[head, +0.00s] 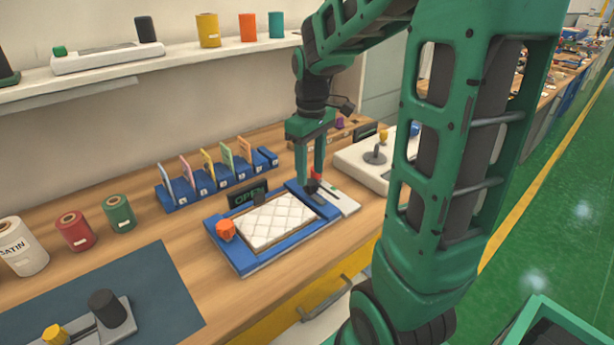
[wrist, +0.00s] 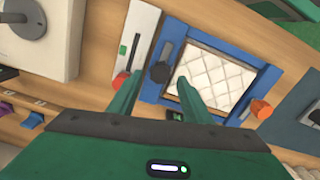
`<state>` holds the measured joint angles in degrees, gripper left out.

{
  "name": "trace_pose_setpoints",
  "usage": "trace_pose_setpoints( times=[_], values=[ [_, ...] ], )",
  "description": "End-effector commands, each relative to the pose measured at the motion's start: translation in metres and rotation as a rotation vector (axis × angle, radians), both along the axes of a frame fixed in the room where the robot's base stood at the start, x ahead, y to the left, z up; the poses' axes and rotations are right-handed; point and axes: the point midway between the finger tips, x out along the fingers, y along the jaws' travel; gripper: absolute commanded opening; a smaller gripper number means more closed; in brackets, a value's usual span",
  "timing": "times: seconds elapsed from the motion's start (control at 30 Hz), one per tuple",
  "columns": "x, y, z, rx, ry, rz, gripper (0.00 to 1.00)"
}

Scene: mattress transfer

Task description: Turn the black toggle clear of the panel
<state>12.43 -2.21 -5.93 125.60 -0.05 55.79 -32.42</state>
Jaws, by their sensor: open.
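The white quilted panel (head: 278,220) lies in a blue frame (head: 250,267) on the bench; it also shows in the wrist view (wrist: 212,75). The black toggle (wrist: 160,72) sits on the frame's side rail, beside the panel's edge. A dark grey strip runs along the rail from it. My gripper (head: 311,180) points down over that rail, jaws open. In the wrist view its fingers (wrist: 160,84) appear on either side of the toggle; I cannot tell whether they touch it. An orange toggle (head: 226,230) is at the opposite side of the frame (wrist: 261,108).
A display reading OPEN (head: 247,195) stands behind the frame. A white strip with a red knob (wrist: 120,79) lies close beside the toggle's rail. A white joystick box (head: 363,162) stands to the right. A blue card rack (head: 215,182) is behind.

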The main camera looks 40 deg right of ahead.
Motion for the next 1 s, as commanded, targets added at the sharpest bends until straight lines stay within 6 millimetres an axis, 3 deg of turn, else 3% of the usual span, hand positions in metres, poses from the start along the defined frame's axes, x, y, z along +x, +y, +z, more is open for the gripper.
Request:
trace_pose_setpoints(
  times=[0.2, 0.4, 0.6, 1.0],
  values=[
    [0.002, 0.0, 0.043, -0.002, -0.005, 0.001, 0.45],
    [0.002, 0.0, 0.071, -0.001, -0.003, 0.001, 0.45],
    [0.002, 0.0, 0.081, -0.001, -0.002, 0.001, 0.45],
    [0.002, 0.0, 0.081, -0.001, -0.001, 0.001, 0.45]
  ],
)
